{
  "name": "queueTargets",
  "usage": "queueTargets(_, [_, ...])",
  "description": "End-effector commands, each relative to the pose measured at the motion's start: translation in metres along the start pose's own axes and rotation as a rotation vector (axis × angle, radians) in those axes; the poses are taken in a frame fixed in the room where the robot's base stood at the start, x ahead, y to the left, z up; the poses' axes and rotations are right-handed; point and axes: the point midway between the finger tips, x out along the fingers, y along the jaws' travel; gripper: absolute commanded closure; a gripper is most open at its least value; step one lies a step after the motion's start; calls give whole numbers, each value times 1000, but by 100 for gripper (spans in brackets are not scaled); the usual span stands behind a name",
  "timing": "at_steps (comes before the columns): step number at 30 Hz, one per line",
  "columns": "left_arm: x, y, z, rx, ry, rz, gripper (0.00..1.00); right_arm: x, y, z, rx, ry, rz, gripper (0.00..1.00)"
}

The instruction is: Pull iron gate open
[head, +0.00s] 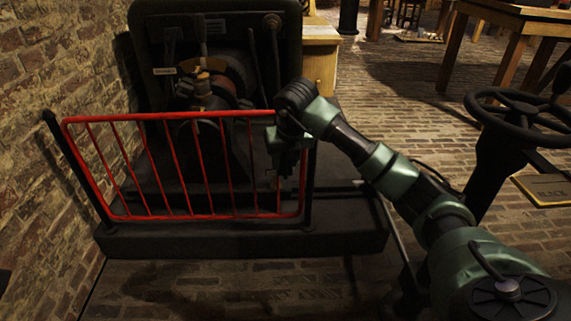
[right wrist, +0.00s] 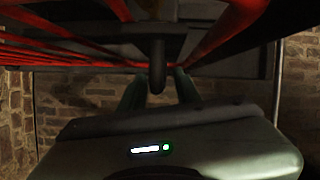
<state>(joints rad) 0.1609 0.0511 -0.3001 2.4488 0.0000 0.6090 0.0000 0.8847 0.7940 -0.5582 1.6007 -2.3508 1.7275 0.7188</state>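The red iron gate (head: 190,165) stands upright across the front of a dark machine in the head view, closed between two dark posts. Its red bars (right wrist: 60,50) also cross the top of the right wrist view. My right gripper (head: 277,178) is at the gate's right end, pointing down in front of the last bars. In the right wrist view its two green fingers (right wrist: 160,85) are apart, with a dark rounded handle-like piece (right wrist: 157,65) showing between them. Whether they touch it cannot be told. My left gripper is not in view.
The gate stands on a dark plinth (head: 240,243). A brick wall (head: 50,130) is close on the left. A black handwheel (head: 520,115) stands at the right, and a wooden table (head: 515,20) is behind it. Brick floor in front of the plinth is free.

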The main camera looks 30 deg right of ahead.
Motion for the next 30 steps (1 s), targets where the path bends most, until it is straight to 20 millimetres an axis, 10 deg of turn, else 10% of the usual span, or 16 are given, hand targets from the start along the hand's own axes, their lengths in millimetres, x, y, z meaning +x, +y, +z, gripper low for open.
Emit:
queueTargets(7, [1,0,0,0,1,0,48,0,0,0,0,0,0,70])
queueTargets(11, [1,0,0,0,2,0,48,0,0,0,0,0,0,100])
queueTargets(30, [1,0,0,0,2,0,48,0,0,0,0,1,0,100])
